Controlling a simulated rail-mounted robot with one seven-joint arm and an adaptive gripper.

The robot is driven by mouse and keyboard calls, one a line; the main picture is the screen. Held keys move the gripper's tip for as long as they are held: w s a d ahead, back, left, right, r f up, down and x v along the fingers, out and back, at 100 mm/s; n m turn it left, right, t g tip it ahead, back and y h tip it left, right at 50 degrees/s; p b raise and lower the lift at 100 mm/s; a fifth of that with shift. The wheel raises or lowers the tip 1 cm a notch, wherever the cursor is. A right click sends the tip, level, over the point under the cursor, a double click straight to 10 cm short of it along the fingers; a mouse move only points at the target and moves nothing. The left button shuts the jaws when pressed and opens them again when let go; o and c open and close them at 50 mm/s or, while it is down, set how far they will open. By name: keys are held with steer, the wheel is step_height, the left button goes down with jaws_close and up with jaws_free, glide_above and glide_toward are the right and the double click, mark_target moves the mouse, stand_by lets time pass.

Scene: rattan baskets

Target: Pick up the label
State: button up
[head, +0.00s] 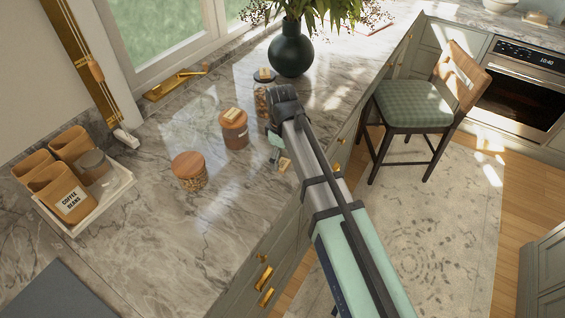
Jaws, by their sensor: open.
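A small tan piece that may be a label (285,164) lies on the marble counter near its front edge. Another small pale piece that looks like a label (232,114) rests on top of the brown jar (234,137). A white label reading "COFFEE BEANS" (73,201) is on the front of a tan container at the left. My gripper (275,156) points down over the counter, right of the brown jar and close to the small tan piece. It is open; its fingers are small and partly hidden by my wrist, and I cannot tell whether they touch anything.
A glass jar with a wooden lid (190,171) stands left of my gripper. Another jar (262,98) stands behind, partly hidden by my wrist. A dark vase (291,54) stands farther back. A white tray (118,193) holds several containers at the left.

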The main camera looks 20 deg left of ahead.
steer(key=shift+f, duration=1.1)
steer(key=c, duration=0.9)
steer(key=shift+r, duration=0.15)
